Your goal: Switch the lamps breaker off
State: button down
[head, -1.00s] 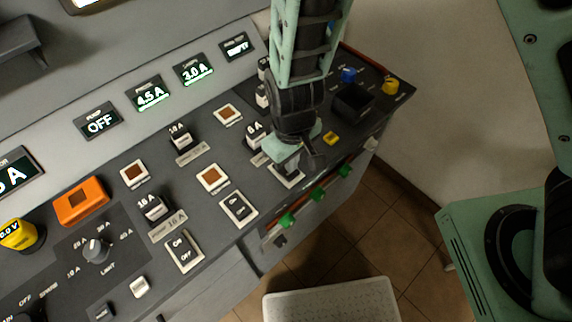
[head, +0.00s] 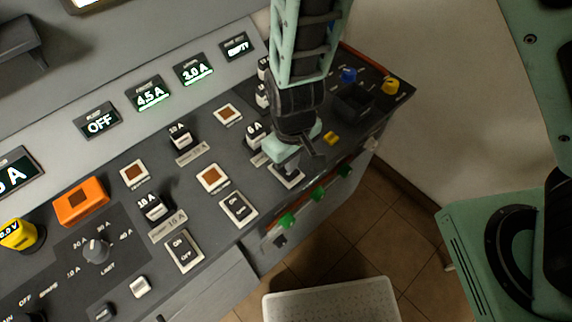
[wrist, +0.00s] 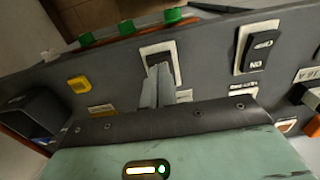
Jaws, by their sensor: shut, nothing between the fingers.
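Three black rocker switches in pale frames stand along the panel's front edge. The left rocker (head: 184,252) and the middle rocker (head: 238,208) are in plain view in the head view. The right rocker (head: 291,181) is partly hidden by my gripper (head: 289,165). In the wrist view my gripper (wrist: 163,82) is shut and empty, its fingertips at the lower part of the right rocker (wrist: 162,55). I cannot tell whether they touch it. The middle rocker (wrist: 257,50) stands to the right there. The labels are too small to tell which breaker is for the lamps.
Green knobs (head: 317,194) line the front edge below the rockers. A yellow button (head: 331,138) and a black box (head: 352,102) stand right of my gripper. Displays read OFF (head: 100,122), 4.5 A (head: 149,95) and 3.0 A (head: 194,70). A pale stool-like top (head: 332,300) is below.

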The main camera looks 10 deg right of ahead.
jog(key=shift+f+b, duration=0.75)
jog(key=shift+f, duration=0.25)
dwell(0.5)
jog(key=shift+r+p, duration=3.4)
jog(key=shift+r, duration=0.15)
jog(key=s+d+r+b, duration=0.1)
jog(key=s+d+r, duration=0.1)
jog(key=r, duration=0.3)
jog(key=s+d+r+b, duration=0.2)
jog(key=s+d+r, duration=0.1)
jog(key=s+r, duration=0.2)
jog(key=s+d+r+n+b, duration=0.1)
jog(key=s+d+r+b, duration=0.1)
jog(key=r, duration=0.4)
jog(key=shift+s+d+y, duration=0.3)
jog(key=shift+s+d, duration=0.25)
jog(key=shift+s, duration=0.6)
